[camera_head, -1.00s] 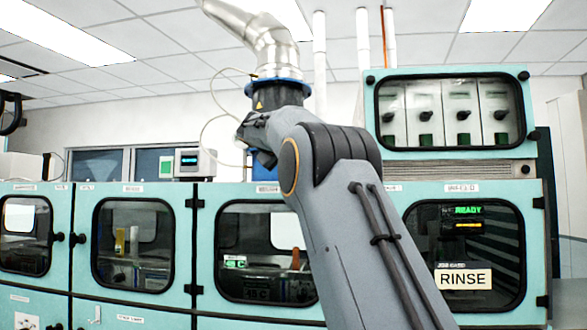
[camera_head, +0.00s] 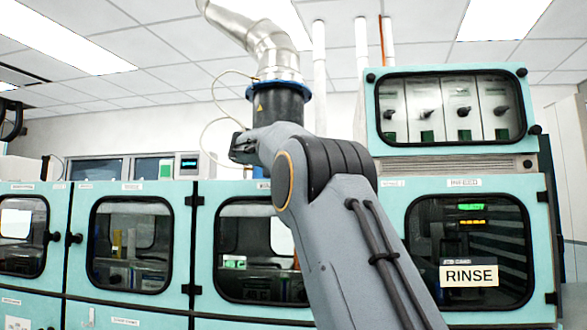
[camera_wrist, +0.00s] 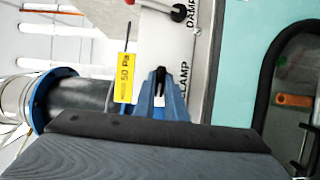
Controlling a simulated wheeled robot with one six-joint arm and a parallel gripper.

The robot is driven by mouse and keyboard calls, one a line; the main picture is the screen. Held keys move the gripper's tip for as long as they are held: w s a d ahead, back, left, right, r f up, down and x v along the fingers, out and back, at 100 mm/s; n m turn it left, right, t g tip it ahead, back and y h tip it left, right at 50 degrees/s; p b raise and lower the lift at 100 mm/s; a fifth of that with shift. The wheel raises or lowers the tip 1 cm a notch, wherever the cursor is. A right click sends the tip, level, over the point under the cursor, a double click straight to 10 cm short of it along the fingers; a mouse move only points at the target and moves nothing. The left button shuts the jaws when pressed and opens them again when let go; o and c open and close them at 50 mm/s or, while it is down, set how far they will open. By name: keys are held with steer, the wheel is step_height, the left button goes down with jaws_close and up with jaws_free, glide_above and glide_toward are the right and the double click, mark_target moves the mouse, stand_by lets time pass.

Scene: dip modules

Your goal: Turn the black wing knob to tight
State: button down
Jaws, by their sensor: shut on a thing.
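The silver duct (camera_head: 270,45) ends in a blue collar (camera_head: 277,89) above a dark sleeve (camera_head: 280,107). My gripper (camera_head: 243,148) is beside the sleeve's lower left, partly behind my arm. In the wrist view, my gripper (camera_wrist: 158,130) shows as a broad dark block across the bottom. Beyond it is a blue clamp bracket (camera_wrist: 173,103) with a narrow black part (camera_wrist: 160,83), beside the CLAMP lettering. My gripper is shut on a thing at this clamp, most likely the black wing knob. The knob's wings are hidden behind the dark block, so their angle cannot be told.
A yellow 50 Pa tag (camera_wrist: 126,77) hangs close to the clamp. A red and black lever (camera_wrist: 178,12) sits by the damper lettering.

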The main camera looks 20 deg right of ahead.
steer(key=shift+n, duration=0.3)
steer(key=c, duration=1.8)
jaws_free()
steer(key=b+v, duration=0.3)
steer(key=v, duration=0.4)
steer(key=shift+s+a, duration=0.2)
steer(key=shift+a, duration=0.15)
